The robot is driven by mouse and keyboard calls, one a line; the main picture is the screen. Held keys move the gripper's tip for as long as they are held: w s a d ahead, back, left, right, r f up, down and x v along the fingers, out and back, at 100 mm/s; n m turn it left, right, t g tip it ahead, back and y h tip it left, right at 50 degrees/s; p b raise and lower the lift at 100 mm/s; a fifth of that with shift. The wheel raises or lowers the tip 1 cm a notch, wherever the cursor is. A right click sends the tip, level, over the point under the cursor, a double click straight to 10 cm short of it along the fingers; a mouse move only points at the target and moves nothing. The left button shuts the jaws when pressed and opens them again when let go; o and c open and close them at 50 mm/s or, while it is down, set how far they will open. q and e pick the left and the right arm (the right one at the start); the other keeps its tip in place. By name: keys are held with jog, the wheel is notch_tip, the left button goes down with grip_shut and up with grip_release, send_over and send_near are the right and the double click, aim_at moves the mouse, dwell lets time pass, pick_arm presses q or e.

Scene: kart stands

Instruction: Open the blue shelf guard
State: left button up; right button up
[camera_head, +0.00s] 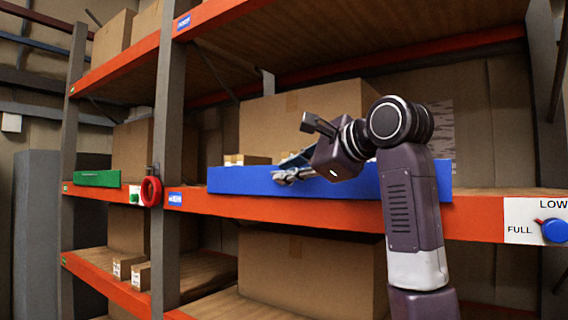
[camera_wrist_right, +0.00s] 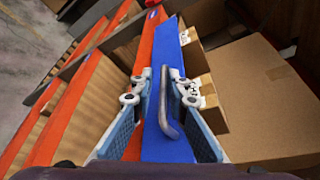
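The blue shelf guard (camera_head: 225,181) is a long blue panel standing along the front edge of the middle orange shelf; it also shows in the right wrist view (camera_wrist_right: 171,60). A bent grey handle (camera_wrist_right: 168,108) is on its face. My right gripper (camera_head: 285,177) is at the guard's front, left of its middle. In the right wrist view my right gripper (camera_wrist_right: 160,85) has its two fingers spread, with the handle between them and a gap visible on both sides. The handle is mostly hidden by the gripper in the head view. My left gripper is not in view.
Cardboard boxes stand behind the guard, including a large one (camera_head: 265,125) and small ones (camera_head: 247,160). A green guard (camera_head: 97,178) and a red ring (camera_head: 151,191) are to the left. A grey post (camera_head: 168,120) stands left of the blue guard. A blue knob (camera_head: 555,230) is at the right.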

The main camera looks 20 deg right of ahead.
jog(key=shift+w+f+p, duration=0.25)
jog(key=shift+w+p, duration=0.1)
jog(key=shift+w, duration=0.8)
jog(key=shift+d, duration=0.3)
jog(key=shift+s+d, duration=0.1)
jog(key=shift+s, duration=0.3)
jog(key=shift+r, duration=0.1)
jog(key=shift+c, duration=0.9)
jog(key=shift+w, duration=0.15)
grip_shut()
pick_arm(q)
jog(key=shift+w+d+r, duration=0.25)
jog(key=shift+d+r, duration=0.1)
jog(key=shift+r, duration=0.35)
